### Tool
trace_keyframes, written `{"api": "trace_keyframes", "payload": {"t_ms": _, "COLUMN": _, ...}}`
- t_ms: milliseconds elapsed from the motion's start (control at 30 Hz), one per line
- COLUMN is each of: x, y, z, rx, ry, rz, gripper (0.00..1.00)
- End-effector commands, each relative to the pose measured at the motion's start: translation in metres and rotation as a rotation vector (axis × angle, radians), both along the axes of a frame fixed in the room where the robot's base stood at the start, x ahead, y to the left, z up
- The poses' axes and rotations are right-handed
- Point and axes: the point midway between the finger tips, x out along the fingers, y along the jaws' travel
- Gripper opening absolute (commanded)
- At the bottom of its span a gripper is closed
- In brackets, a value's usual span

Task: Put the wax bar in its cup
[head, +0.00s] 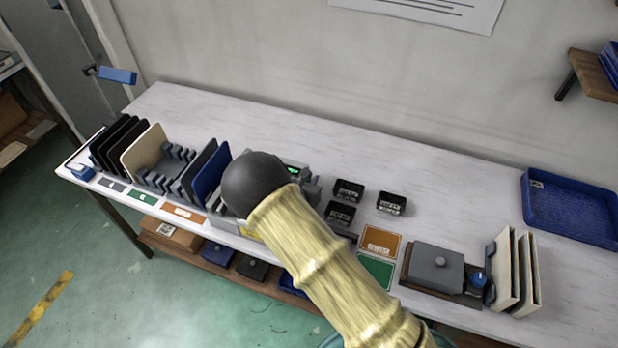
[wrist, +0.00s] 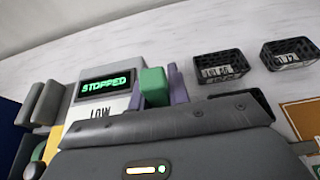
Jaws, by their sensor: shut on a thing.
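The wax bar appears to be the green block (wrist: 154,87) in the wrist view. My gripper (wrist: 158,88) is shut on it, with one purple-grey finger to either side. The lower part of the block and grip is hidden by my own wrist. In the head view my arm hides the gripper and the block. No thing is clearly marked as the cup. Several small black labelled bins stand right of my arm, one (head: 348,190) at the back and one (head: 391,203) further right; two also show in the wrist view (wrist: 219,66), (wrist: 290,52). Their labels are too small to read.
A grey machine (wrist: 112,85) with a green "STOPPED" display stands just behind the block. Racks of upright panels (head: 145,148) stand left. Orange (head: 381,241) and green (head: 376,270) cards, a grey boxed device (head: 437,266) and a blue tray (head: 570,211) lie right. The back of the table is clear.

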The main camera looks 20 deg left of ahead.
Motion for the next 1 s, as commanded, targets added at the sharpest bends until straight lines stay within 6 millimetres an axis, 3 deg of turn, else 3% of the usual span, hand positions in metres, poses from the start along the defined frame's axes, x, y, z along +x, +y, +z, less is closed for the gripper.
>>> {"api": "trace_keyframes", "payload": {"t_ms": 300, "x": 0.001, "y": -0.001, "z": -0.003, "rx": 0.001, "ry": 0.0, "rz": -0.001, "gripper": 0.0}}
{"api": "trace_keyframes", "payload": {"t_ms": 333, "x": 0.001, "y": -0.001, "z": -0.003, "rx": 0.0, "ry": 0.0, "rz": -0.002, "gripper": 0.2}}
{"api": "trace_keyframes", "payload": {"t_ms": 433, "x": 0.001, "y": -0.001, "z": -0.002, "rx": 0.0, "ry": 0.0, "rz": -0.002, "gripper": 0.39}}
{"api": "trace_keyframes", "payload": {"t_ms": 833, "x": 0.001, "y": -0.001, "z": 0.002, "rx": 0.0, "ry": 0.0, "rz": -0.002, "gripper": 0.39}}
{"api": "trace_keyframes", "payload": {"t_ms": 1000, "x": -0.019, "y": 0.001, "z": 0.007, "rx": 0.002, "ry": 0.001, "rz": -0.001, "gripper": 0.39}}
